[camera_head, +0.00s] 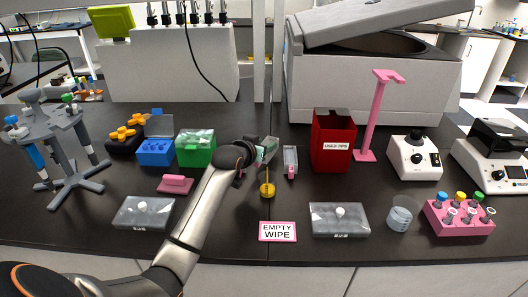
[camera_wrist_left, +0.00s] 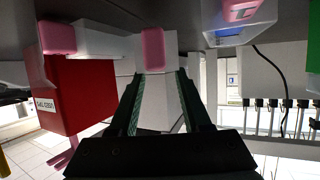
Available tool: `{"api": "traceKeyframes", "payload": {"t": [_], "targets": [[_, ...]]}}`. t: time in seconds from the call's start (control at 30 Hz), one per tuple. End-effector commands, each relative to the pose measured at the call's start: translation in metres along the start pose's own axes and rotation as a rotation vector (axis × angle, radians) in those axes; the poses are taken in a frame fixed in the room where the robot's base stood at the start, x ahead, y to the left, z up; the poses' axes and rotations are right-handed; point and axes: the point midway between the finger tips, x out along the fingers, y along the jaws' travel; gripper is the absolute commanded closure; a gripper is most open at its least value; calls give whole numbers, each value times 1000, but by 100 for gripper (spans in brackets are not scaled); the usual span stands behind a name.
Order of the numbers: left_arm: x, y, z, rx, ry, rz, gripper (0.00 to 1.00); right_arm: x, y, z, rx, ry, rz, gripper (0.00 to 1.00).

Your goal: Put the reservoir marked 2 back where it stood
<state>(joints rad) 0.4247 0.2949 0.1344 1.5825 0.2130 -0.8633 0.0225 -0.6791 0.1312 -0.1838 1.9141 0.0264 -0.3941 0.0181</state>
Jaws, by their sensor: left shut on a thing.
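My left gripper (camera_head: 266,150) reaches in over the middle of the bench, its jaws low near the back. The left wrist view, which is upside down, shows its two green-lined fingers (camera_wrist_left: 160,74) closed on a pale reservoir with a pink end (camera_wrist_left: 152,50). I cannot read a number on it. A second pink-ended reservoir (camera_head: 290,162) stands just right of the gripper; it also shows in the left wrist view (camera_wrist_left: 58,38). Another one with blue inside (camera_wrist_left: 240,12) is on the other side, hidden by my arm in the head view. My right gripper is out of view.
A red used-tips box (camera_head: 333,150) and a pink stand (camera_head: 374,110) are to the right. A green box (camera_head: 196,149) and a blue rack (camera_head: 155,152) are left. A yellow item (camera_head: 267,188) stands in front of the gripper. The sign (camera_head: 277,231) lies in front.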

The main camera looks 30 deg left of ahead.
Motion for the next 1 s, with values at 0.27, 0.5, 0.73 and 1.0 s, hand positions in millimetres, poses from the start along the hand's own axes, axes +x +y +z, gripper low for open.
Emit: {"api": "traceKeyframes", "payload": {"t": [0.27,0.5,0.73,1.0], "targets": [[7,1,20,0,-1,0,100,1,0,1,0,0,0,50],[8,1,22,0,-3,1,100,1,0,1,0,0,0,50],[9,1,23,0,-3,1,32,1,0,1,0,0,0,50],[8,1,23,0,-3,1,22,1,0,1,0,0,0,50]]}}
